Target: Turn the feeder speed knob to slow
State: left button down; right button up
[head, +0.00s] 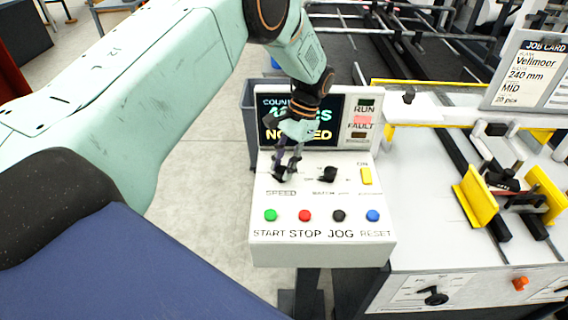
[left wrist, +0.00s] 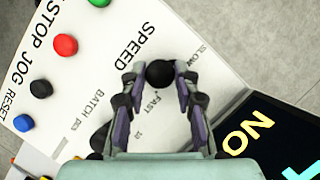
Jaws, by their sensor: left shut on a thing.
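The feeder speed knob (left wrist: 160,73) is black and sits on the white control panel (left wrist: 85,75) between the SPEED, SLOW and FAST labels. In the left wrist view it lies between the fingertips of my left gripper (left wrist: 157,76), which is shut on it. In the head view my left gripper (head: 285,170) reaches down onto the panel (head: 320,255) above the SPEED label and largely hides the knob. Which way the knob's pointer faces cannot be told. My right gripper is not in view.
A black BATCH knob (head: 328,174) and a yellow ON switch (head: 366,176) are right of the gripper. Green (head: 271,215), red (head: 305,215), black (head: 339,215) and blue (head: 373,215) buttons line the front. A display (head: 330,105) stands behind; machine rails (head: 450,150) are to the right.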

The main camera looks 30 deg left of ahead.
pick_arm(q)
jog(key=shift+n, duration=0.5)
jog(key=c, duration=1)
grip_release()
jog(key=a+v, duration=0.1)
jog(key=v, duration=1.1)
jog(key=shift+d, duration=0.25)
jog(key=shift+s, duration=0.1)
